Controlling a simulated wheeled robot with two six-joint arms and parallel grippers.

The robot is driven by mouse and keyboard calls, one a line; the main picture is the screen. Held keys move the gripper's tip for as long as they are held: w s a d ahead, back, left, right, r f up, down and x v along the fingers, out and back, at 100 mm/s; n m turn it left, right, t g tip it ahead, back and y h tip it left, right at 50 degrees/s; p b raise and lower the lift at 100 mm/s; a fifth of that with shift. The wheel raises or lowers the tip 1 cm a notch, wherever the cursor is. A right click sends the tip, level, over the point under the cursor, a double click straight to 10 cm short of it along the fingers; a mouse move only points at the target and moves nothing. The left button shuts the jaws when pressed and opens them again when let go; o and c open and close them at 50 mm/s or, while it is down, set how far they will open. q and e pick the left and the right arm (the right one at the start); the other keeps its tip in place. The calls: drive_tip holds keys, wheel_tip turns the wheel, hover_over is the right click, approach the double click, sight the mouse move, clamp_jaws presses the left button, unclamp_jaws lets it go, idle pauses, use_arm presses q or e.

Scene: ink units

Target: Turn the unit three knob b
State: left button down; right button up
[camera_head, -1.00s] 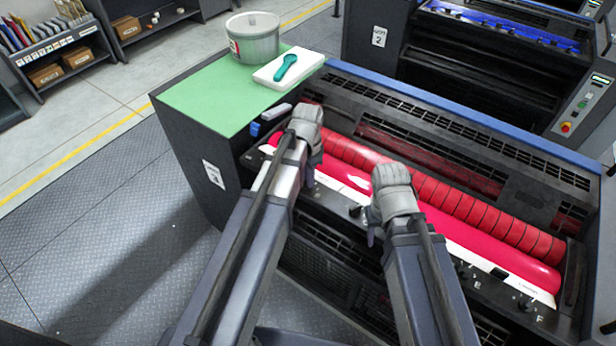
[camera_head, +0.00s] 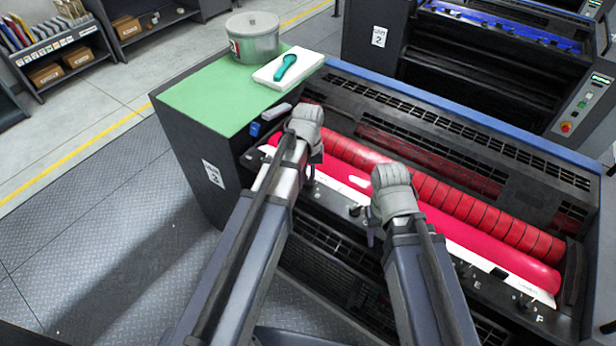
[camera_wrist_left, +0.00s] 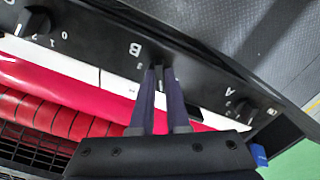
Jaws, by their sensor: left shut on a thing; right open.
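The ink unit (camera_head: 490,262) with red rollers fills the right of the head view, with a row of black lettered knobs along its front rail. In the left wrist view, the dark knob beside the letter B (camera_wrist_left: 135,49) is mostly hidden between my left fingertips. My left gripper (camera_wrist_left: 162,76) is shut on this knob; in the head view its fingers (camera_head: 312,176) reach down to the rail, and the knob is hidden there. My right gripper (camera_head: 371,238) is open above the rail further right, and its fingertips are partly hidden by its own wrist.
Knob A (camera_wrist_left: 243,110) and another knob (camera_wrist_left: 34,21) flank the held one. A green top (camera_head: 205,98) carries a metal pot (camera_head: 253,45) and a white pad with a teal tool (camera_head: 287,67). Unit 2 (camera_head: 379,38) stands behind. The floor at left is clear.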

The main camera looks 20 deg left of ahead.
sight(308, 181)
use_arm(q)
drive_tip(key=n, duration=0.4)
drive_tip(key=shift+n, duration=2.6)
drive_tip(key=c, duration=0.9)
unclamp_jaws()
drive_tip(key=shift+r, duration=0.1)
wheel_tip(308, 181, up, 8)
drive_tip(key=p, duration=0.8)
